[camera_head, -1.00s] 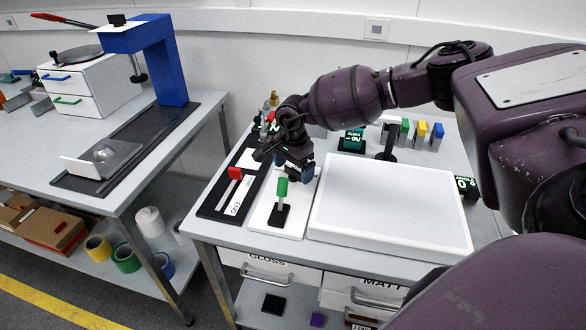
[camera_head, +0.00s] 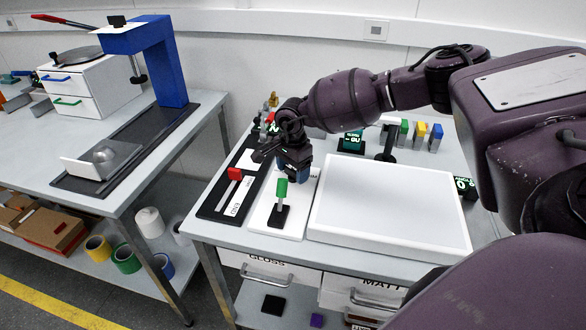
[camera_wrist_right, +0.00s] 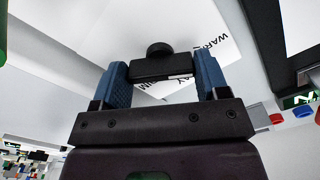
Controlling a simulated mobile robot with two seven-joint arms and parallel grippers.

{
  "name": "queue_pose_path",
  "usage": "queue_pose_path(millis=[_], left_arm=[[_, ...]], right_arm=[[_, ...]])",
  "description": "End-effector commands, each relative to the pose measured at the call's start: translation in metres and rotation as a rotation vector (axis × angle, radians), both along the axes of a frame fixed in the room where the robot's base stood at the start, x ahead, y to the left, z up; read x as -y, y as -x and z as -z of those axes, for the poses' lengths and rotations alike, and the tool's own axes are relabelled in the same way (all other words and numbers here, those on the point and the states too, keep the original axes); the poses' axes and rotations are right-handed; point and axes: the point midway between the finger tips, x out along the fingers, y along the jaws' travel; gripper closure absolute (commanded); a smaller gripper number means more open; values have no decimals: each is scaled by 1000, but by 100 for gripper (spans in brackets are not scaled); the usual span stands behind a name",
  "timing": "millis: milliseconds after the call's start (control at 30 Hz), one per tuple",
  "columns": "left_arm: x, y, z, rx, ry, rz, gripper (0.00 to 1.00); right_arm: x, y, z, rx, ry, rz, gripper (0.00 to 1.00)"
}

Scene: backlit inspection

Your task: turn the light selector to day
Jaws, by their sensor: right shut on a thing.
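The light selector (camera_wrist_right: 160,66) shows in the right wrist view as a black bar with a round knob, over a white plate with printed labels. "WARM" (camera_wrist_right: 212,44) is readable; other lettering is partly covered. My right gripper (camera_wrist_right: 163,75) has its blue fingers at both ends of the bar and is shut on it. In the head view my right gripper (camera_head: 295,174) points down behind the green-handled lever (camera_head: 281,189), at the back of the white plate (camera_head: 292,226). There it hides the selector. My left gripper is not in view.
A white light panel (camera_head: 390,205) lies just right of the gripper. A red-handled slider (camera_head: 234,174) on a black base is to the left. Dark displays (camera_head: 351,141) and coloured blocks (camera_head: 420,132) stand behind. The green-handled lever stands close in front.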

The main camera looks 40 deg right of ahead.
Motion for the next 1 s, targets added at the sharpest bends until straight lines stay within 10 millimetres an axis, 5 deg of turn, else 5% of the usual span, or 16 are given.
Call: queue_pose_path(millis=[1000], left_arm=[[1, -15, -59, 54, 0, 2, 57]], right_arm=[[0, -1, -2, 1, 0, 823, 56]])
